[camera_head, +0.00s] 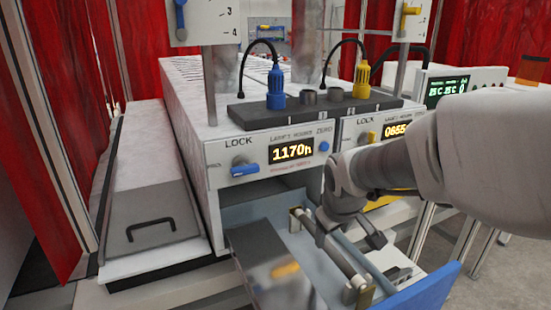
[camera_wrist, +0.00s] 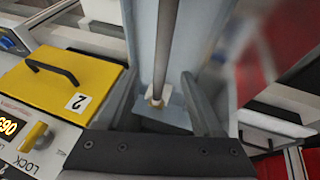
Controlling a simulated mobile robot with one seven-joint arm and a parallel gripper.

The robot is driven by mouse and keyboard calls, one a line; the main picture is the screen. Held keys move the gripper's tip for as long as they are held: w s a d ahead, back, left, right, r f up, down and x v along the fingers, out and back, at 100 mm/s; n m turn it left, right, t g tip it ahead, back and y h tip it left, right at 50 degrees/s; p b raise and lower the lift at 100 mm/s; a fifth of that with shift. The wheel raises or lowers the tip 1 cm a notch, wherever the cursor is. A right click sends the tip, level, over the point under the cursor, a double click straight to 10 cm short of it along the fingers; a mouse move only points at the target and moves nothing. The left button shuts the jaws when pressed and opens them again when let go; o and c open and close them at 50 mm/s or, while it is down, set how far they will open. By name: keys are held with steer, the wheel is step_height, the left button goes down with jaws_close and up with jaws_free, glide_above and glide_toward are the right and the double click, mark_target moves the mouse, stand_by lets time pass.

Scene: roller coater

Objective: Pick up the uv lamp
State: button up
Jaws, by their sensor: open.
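The uv lamp (camera_head: 340,257) looks like a slim grey tube with brass-coloured ends, lying lengthwise in the pulled-out drawer (camera_head: 438,296) below the 1170h display. In the wrist view the lamp (camera_wrist: 166,45) runs from the top down to a brass end in a pale holder. My gripper (camera_head: 352,232) is over the drawer, close above the lamp. In the wrist view the fingers of my gripper (camera_wrist: 163,88) are apart, one on each side of the lamp's line, with nothing held. I cannot tell whether they touch the lamp. My gripper partly hides the drawer in the head view.
The machine front with the 1170h display (camera_head: 292,152) stands just above and behind the drawer. A yellow panel with a black handle (camera_wrist: 75,85), marked 2, is left of my gripper in the wrist view. A grey lid with a handle (camera_head: 150,222) lies at the left.

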mark_target(329, 246)
steer(key=shift+s+x, duration=0.15)
steer(key=shift+x, duration=1.4)
steer(key=shift+s+x, duration=0.1)
steer(key=shift+x, duration=1.45)
steer(key=shift+f, duration=0.15)
jaws_close()
